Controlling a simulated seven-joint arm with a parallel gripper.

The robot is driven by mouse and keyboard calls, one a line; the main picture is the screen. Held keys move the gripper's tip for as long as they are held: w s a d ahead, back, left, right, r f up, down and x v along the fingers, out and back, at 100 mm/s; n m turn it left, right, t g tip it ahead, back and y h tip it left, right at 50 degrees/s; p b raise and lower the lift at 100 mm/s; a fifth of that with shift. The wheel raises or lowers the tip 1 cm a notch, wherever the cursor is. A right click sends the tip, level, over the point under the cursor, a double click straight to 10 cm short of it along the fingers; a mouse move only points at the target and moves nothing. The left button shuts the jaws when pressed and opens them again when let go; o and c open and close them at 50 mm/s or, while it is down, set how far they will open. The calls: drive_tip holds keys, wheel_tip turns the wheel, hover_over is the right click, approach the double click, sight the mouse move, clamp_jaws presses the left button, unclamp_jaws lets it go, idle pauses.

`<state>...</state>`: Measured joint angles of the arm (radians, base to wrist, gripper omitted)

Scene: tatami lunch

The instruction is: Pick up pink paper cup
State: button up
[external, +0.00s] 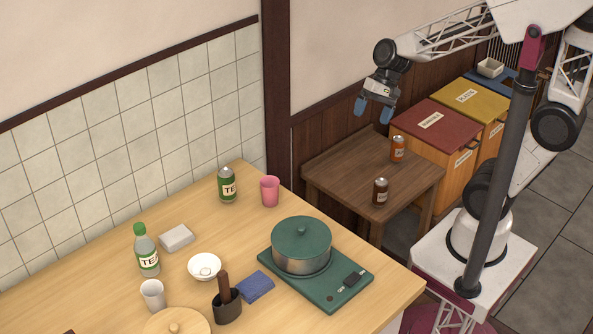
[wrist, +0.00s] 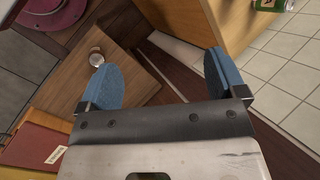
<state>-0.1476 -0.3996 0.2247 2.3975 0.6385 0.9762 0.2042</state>
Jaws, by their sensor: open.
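I cannot make out the cup in the wrist view. My gripper (external: 373,109) is open and empty, with blue fingertips. In the external view it hangs in the air above the small dark table, up and to the right of the cup, well apart from it. Its spread fingers also show in the wrist view (wrist: 160,80).
A green pot (external: 301,245) sits on a portable stove (external: 342,285) near the cup. A tiled wall (external: 130,130) borders the light table.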

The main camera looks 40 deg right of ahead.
drive_tip(key=w+a+f+m+g+y, duration=0.1)
drive_tip(key=w+a+f+m+y, duration=0.2)
drive_tip(key=a, duration=0.4)
drive_tip(key=w+a+f+m+y, duration=0.2)
drive_tip(key=w+a+f+m, duration=0.2)
drive_tip(key=a, duration=0.4)
drive_tip(key=m+t+y, duration=0.1)
drive_tip(key=m+y, duration=0.2)
drive_tip(key=m, duration=0.3)
approach(263, 194)
drive_tip(key=shift+s+d+r, duration=0.1)
drive_tip(key=shift+d+r, duration=0.1)
drive_tip(key=shift+r, duration=0.1)
drive_tip(key=shift+a+f+h, duration=0.15)
drive_tip(key=shift+a+f, duration=0.1)
drive_tip(key=shift+a, duration=0.3)
drive_tip(key=shift+a+f+h, duration=0.15)
drive_tip(key=shift+a+f, duration=0.05)
drive_tip(key=shift+a, duration=0.4)
drive_tip(key=shift+x, duration=2.6)
drive_tip(key=c, duration=1)
